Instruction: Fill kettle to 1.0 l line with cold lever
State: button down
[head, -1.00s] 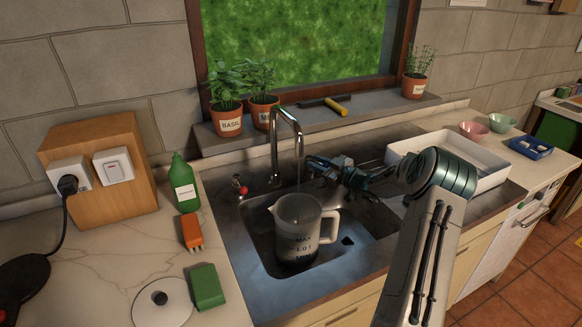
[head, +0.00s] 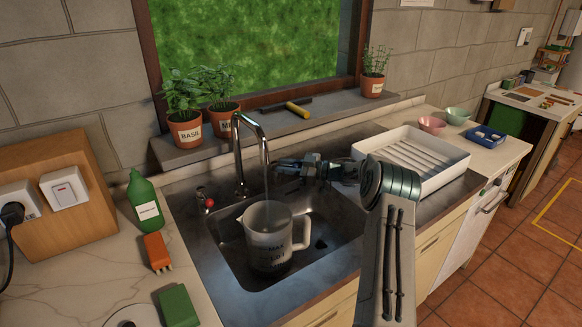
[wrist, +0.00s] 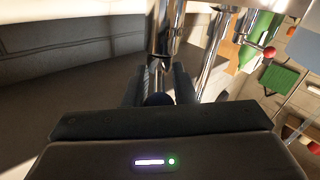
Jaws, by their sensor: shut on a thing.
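The kettle (head: 268,240), a pale translucent jug with dark MAX and 1.0 l marks, stands upright in the sink under the chrome tap (head: 238,160). Its handle is on the right. Its lower part looks darker, but I cannot read the water level. A faint thin line hangs below the spout; I cannot tell surely whether it is running water. My gripper (head: 277,168) reaches in from the right behind the spout. In the wrist view my gripper (wrist: 158,88) is shut on the blue-ended cold lever (wrist: 158,99), beside the tap column. The red-knobbed lever (head: 209,203) is free on the left.
A white dish rack (head: 440,178) stands right of the sink (head: 225,268). Potted herbs (head: 185,130) and a yellow-handled tool (head: 297,110) are on the sill.

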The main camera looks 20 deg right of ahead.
jog(key=shift+w+a+r, duration=0.1)
jog(key=shift+a+r, duration=0.1)
jog(key=c, duration=1.3)
grip_release()
jog(key=shift+a, duration=0.1)
jog(key=shift+w+a+f, duration=0.15)
jog(key=shift+d, duration=0.35)
jog(key=r+b, duration=0.1)
jog(key=r, duration=0.3)
jog(key=shift+a, duration=0.2)
jog(key=s+d+r+b, duration=0.1)
jog(key=s+d+r, duration=0.6)
jog(key=d, duration=0.2)
jog(key=shift+s, duration=0.2)
